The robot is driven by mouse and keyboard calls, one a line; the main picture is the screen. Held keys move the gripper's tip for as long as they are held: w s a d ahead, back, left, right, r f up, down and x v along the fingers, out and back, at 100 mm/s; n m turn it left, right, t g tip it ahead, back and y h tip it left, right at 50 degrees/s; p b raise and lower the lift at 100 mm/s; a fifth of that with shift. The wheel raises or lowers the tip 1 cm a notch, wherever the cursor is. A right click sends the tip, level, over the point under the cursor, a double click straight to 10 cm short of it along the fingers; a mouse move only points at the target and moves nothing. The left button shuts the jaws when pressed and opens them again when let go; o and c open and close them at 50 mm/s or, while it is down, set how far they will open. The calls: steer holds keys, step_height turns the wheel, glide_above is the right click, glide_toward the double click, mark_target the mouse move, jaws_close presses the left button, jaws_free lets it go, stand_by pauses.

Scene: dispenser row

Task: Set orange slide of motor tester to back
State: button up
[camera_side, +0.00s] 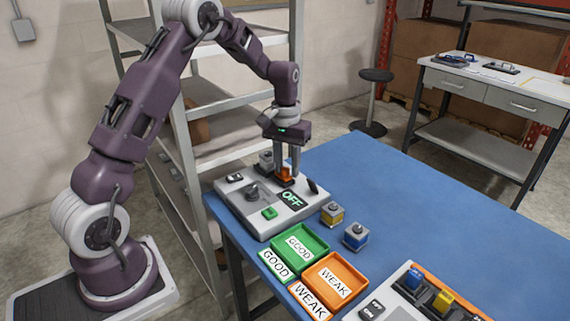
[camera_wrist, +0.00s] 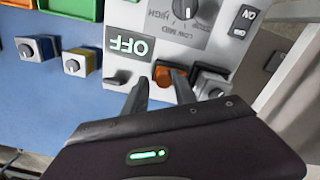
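The motor tester (camera_side: 254,222) is a light grey box at the table's left end. Its dark display reads OFF (camera_side: 292,198). The orange slide (camera_side: 286,173) sits in a dark slot near the tester's far edge; it also shows in the wrist view (camera_wrist: 165,76). My gripper (camera_side: 286,176) points down over the slide with one finger on each side. In the wrist view, my gripper's fingertips (camera_wrist: 160,82) are spread, with the right one overlapping the slide. A gap shows by the left finger. I cannot tell whether the right finger touches the slide.
The tester also bears a dial (camera_side: 252,190), a green button (camera_side: 269,213) and a grey block (camera_side: 266,158) near the slide. A yellow-sided block (camera_side: 332,213) and a blue-sided block (camera_side: 355,236) stand beside it. Green (camera_side: 322,247) and orange (camera_side: 361,279) trays lie in front.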

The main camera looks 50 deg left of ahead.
mark_target(286, 169)
steer(key=shift+a, duration=0.1)
step_height(286, 169, up, 6)
steer(key=shift+r, duration=0.55)
steer(key=shift+s+r, duration=0.15)
steer(key=shift+r, duration=0.15)
steer(key=s+d+r+m+t, duration=0.3)
steer(key=s+d+r, duration=0.8)
steer(key=s+r, duration=0.3)
steer(key=s+d+f+m+t, duration=0.1)
steer(key=s+d+f, duration=0.1)
steer(key=s, duration=0.5)
steer(key=s+d+f+m+t, duration=0.1)
steer(key=s+d, duration=0.1)
steer(key=s, duration=0.5)
steer(key=shift+s+d+f+t, duration=0.15)
steer(key=shift+s+f+t, duration=0.15)
steer(key=shift+s+f, duration=0.05)
